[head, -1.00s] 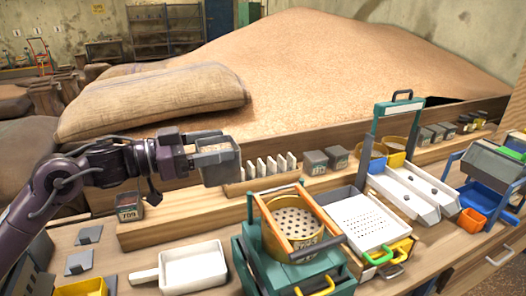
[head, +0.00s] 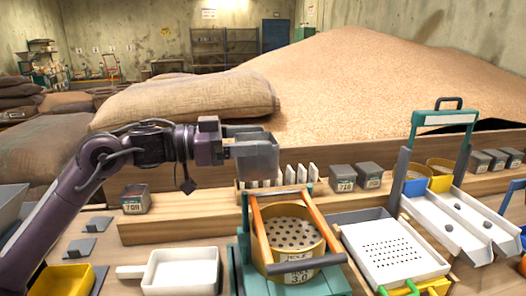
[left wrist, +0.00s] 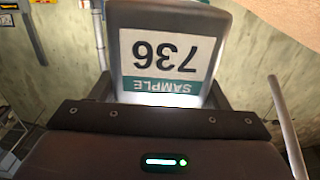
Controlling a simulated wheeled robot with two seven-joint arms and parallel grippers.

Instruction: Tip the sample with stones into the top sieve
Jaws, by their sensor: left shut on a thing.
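My left gripper (head: 243,142) is shut on a grey sample box (head: 258,160), held in the air behind and left of the sieve. In the left wrist view the box (left wrist: 172,50) carries a white and green label reading "SAMPLE 736", upside down in the picture. Its contents cannot be seen now. The top sieve (head: 296,238) is a brass round pan with large holes and an orange-sided frame with a dark handle bar. It stands on a teal stand (head: 252,272) on the bench. My right gripper is not in view.
A white perforated tray (head: 392,250) stands right of the sieve, and a white scoop pan (head: 185,270) left of it. White dividers (head: 300,174) and grey sample boxes (head: 342,178) line the ledge behind. A teal-topped frame (head: 445,118) rises at the right.

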